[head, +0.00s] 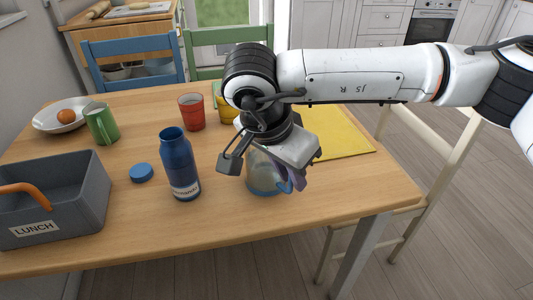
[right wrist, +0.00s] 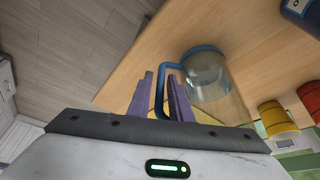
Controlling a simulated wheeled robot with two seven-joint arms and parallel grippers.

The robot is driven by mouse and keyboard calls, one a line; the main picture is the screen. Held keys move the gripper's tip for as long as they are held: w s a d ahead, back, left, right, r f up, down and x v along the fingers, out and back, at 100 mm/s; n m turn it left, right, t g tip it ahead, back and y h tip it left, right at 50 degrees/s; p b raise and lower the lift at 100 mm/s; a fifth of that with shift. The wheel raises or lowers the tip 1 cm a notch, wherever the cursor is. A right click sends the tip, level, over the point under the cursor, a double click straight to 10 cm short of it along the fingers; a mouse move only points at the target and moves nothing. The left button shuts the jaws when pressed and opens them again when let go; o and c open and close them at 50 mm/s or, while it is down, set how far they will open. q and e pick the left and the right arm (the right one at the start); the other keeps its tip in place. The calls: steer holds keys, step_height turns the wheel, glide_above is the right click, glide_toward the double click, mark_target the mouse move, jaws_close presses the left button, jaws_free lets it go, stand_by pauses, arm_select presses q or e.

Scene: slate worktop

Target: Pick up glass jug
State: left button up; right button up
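The glass jug (head: 259,180) is clear with blue trim and a blue handle (head: 285,187). It stands on the wooden table near its front right, partly hidden by my right gripper in the head view. In the right wrist view the jug (right wrist: 207,78) lies just beyond the fingers. My right gripper (right wrist: 161,98) has its two purple fingers apart, with the blue handle between them. A gap shows on the handle's left side, so the fingers are not closed on it. My left gripper is not in view.
A blue bottle (head: 178,165) stands left of the jug, beside a blue lid (head: 141,173). A grey lunch box (head: 82,190), green mug (head: 101,124), red cup (head: 192,112), yellow cup (head: 228,116) and yellow mat (head: 342,139) are also on the table. The front right corner is clear.

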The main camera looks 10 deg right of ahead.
steer(key=shift+w+f, duration=0.1)
steer(key=shift+f, duration=0.25)
jaws_close()
stand_by(1.1)
steer(key=shift+r, duration=0.15)
